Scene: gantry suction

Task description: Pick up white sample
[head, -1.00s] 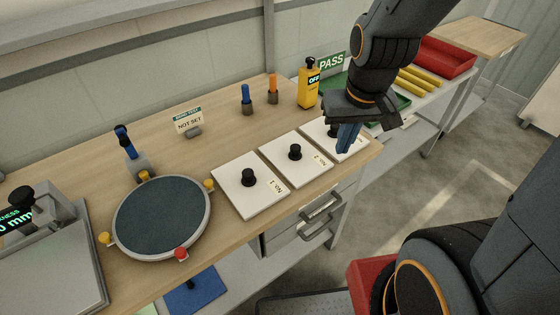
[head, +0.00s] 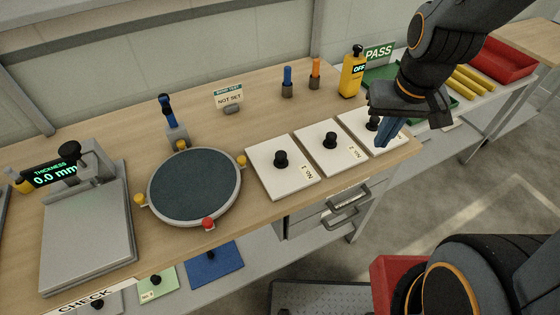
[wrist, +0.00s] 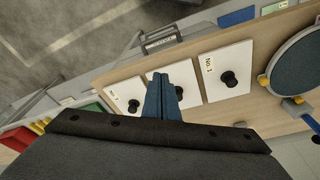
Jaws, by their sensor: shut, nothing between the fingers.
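Three white sample plates with black knobs lie in a row on the wooden bench. They are plate No. 1 (head: 266,158), the middle plate No. 2 (head: 318,134) and the far right plate (head: 358,119). My gripper (head: 385,143) is shut and empty, its blue fingers in front of the far right plate in the head view and partly hiding it. In the wrist view the shut fingers (wrist: 163,80) overlap the middle plate, with plate No. 1 (wrist: 225,62) to their right. The height above the plates is hard to tell.
A round dark disc (head: 195,185) with coloured knobs stands left of the plates, then a thickness gauge (head: 85,235). A yellow device (head: 352,75) reading OFF stands behind. Green and red (head: 500,60) trays are at right. Drawers (head: 345,205) sit below the bench edge.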

